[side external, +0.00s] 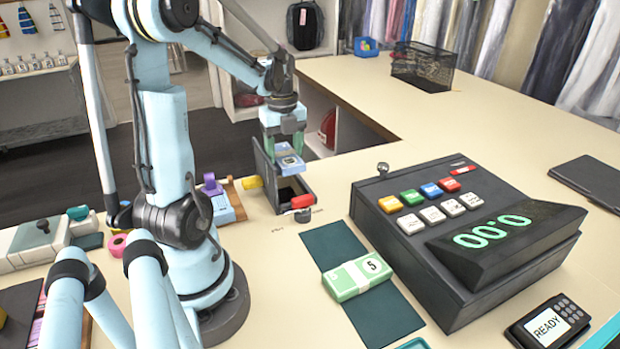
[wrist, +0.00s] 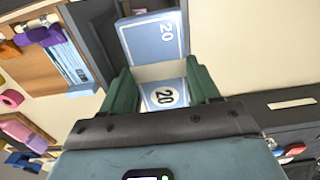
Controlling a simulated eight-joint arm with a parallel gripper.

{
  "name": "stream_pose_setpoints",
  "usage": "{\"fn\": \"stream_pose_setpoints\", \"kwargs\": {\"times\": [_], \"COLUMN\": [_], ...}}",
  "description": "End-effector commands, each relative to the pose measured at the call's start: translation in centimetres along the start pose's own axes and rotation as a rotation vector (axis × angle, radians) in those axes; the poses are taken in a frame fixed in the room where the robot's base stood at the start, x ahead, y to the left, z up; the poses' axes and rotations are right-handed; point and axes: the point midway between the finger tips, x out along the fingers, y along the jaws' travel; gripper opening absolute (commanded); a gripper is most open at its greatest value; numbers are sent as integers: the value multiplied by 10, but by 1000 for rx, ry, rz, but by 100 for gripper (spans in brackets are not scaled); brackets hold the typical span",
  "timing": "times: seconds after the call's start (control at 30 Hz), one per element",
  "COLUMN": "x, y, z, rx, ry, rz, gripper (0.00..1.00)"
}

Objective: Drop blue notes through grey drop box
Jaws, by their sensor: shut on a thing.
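The blue notes (side external: 289,162), a banded bundle marked 20, are pinched in my gripper (side external: 285,146). In the wrist view the bundle (wrist: 154,38) sticks out beyond the shut fingers, with a pale band across it. The grey drop box (side external: 294,184) is a dark, open-topped bin on the counter. The bundle is at its top, over or just inside the opening; I cannot tell how deep. In the wrist view a dark side of the box (wrist: 92,28) shows left of the bundle, and the rest is mostly hidden.
A wooden tray with blue slips and a purple clip (side external: 210,184) stands left of the box. A red object (side external: 302,201) sits just in front of it. Right are a green note bundle (side external: 357,277) on a dark mat and a cash register (side external: 455,240).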

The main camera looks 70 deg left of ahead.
Motion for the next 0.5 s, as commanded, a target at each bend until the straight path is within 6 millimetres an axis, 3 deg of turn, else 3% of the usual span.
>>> {"fn": "stream_pose_setpoints", "kwargs": {"times": [0.5], "x": [45], "y": [0], "z": [0], "rx": [0], "ry": [0], "rz": [0], "gripper": [30]}}
